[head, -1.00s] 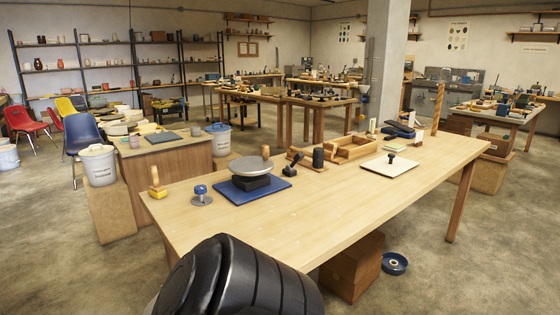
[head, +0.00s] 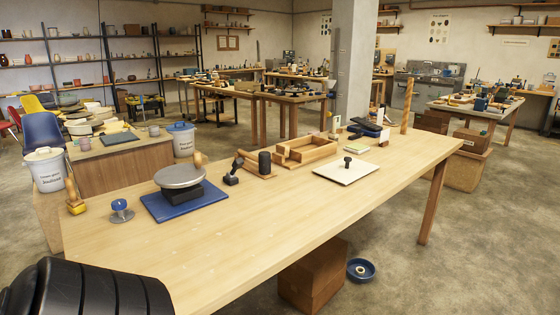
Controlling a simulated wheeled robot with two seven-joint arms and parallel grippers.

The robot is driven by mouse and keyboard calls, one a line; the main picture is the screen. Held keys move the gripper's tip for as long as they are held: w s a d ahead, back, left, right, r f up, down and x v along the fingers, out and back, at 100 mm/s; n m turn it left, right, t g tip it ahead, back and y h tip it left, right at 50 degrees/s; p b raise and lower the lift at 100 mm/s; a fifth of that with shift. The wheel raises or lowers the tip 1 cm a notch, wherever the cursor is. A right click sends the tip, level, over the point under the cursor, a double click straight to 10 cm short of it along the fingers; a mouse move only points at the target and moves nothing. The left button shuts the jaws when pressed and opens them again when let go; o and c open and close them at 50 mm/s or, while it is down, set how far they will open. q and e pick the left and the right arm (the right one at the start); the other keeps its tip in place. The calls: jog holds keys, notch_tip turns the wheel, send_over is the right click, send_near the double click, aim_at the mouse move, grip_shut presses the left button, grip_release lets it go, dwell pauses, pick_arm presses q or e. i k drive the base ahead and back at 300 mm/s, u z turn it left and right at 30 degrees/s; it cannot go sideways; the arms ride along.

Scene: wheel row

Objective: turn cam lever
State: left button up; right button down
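No part is plainly a cam lever at this size. A small black device with a tilted arm and knob (head: 233,170) stands on the long wooden table (head: 300,218), right of the banding wheel. A dark blue and black clamp-like object (head: 366,128) lies near the table's far end; its details are too small to tell. The banding wheel with a grey round top (head: 179,177) stands on a blue mat (head: 209,199). Neither of my grippers is in view.
A wooden box frame (head: 305,150), a pale board with a black knob (head: 346,171) and a blue-topped knob (head: 121,210) are on the table. A brown box (head: 313,277) and a blue dish (head: 361,270) are on the floor. The table's near half is mostly clear.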

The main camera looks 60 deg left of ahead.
aim_at(237, 163)
jog(key=i, duration=2.55)
jog(key=u, duration=4.15)
